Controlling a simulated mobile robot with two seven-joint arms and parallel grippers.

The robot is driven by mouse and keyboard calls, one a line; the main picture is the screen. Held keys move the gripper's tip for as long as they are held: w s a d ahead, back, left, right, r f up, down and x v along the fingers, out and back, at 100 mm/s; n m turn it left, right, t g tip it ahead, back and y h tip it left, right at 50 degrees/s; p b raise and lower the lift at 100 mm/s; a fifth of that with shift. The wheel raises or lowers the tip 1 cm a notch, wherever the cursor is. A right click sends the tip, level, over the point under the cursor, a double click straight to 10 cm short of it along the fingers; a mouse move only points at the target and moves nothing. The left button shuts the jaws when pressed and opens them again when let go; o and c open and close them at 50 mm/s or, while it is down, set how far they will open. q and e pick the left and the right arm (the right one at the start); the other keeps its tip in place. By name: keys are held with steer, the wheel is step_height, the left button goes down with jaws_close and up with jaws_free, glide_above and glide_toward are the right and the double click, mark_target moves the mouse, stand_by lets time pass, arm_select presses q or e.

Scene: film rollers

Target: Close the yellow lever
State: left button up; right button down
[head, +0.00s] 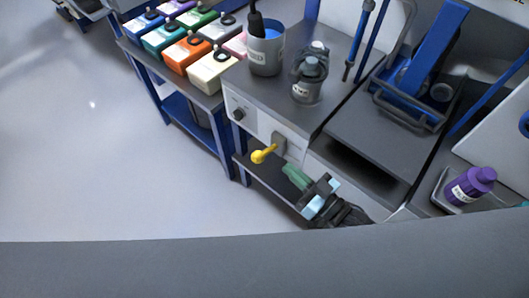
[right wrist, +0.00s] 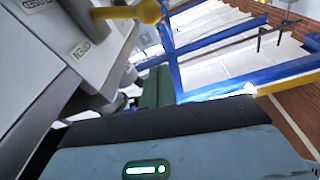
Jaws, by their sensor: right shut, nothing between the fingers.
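The yellow lever (head: 263,154) sticks out from a grey block (head: 280,142) on the front of the white cabinet in the head view. Its rounded yellow end also shows at the top of the right wrist view (right wrist: 149,11). My right gripper (head: 291,172) is just below and to the right of the lever in the head view. Its green fingers (right wrist: 155,86) are shut with nothing between them. A gap shows between the fingertips and the lever in both views. My left gripper is not in view.
A dark shelf (head: 262,172) lies below the lever. A blue-grey pot (head: 266,52) and a grey lidded jar (head: 309,78) stand on top. The floor at left is clear.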

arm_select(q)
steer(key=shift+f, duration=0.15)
arm_select(e)
steer(key=shift+w+r+y, duration=0.3)
steer(key=shift+w, duration=0.2)
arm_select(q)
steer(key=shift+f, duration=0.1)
arm_select(e)
steer(key=b, duration=0.3)
glide_above(265, 155)
steer(key=s, duration=0.1)
steer(key=shift+s+a+f, duration=0.15)
steer(key=shift+f, duration=0.35)
steer(key=shift+s+f+b, duration=0.3)
steer(key=shift+f+b, duration=0.4)
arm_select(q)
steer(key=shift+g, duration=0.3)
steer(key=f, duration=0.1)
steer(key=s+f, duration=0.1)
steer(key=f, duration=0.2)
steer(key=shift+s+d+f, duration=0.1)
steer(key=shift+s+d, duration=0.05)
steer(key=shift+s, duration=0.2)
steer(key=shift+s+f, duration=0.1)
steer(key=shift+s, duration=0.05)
arm_select(e)
steer(key=shift+f+n, duration=0.1)
steer(key=shift+n, duration=0.2)
